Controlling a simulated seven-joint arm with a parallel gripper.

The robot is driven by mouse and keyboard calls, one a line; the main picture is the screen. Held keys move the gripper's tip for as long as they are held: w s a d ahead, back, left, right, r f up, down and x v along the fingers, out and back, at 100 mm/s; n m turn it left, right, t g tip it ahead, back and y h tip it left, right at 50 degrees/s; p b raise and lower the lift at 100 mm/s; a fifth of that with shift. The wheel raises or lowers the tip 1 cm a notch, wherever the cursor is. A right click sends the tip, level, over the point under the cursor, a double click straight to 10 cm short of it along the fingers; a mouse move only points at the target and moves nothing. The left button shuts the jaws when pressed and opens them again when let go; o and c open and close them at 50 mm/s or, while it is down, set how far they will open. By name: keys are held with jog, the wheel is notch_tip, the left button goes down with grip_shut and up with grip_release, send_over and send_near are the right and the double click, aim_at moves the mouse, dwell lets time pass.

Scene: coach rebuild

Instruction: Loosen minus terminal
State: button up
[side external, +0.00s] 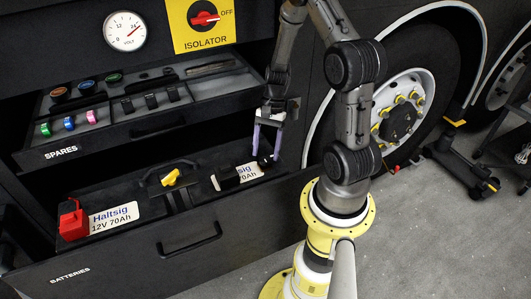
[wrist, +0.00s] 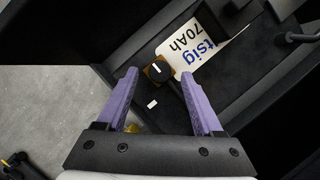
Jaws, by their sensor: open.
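The minus terminal shows in the wrist view as a round black knob (wrist: 160,71) with a white bar on top, on a brass-coloured clamp. A black cable runs from it toward the lower right. In the side view the knob (side external: 265,162) is at the right end of the right battery, partly hidden by a finger. My gripper (side external: 266,155) has two purple fingers, pointing down over the terminal. In the wrist view my gripper (wrist: 159,74) is open, with the knob between its fingertips in the picture. I cannot tell whether the tips reach down to knob level.
The battery drawer (side external: 190,244) is open, its front wall close to my gripper. A red terminal cover (side external: 73,221) and a yellow knob (side external: 171,178) are farther left. The open spares drawer (side external: 151,124) stands above and behind. A wheel (side external: 405,112) is to the right.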

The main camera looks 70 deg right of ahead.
jog(key=shift+a+f, duration=0.25)
jog(key=shift+f, duration=0.4)
grip_shut()
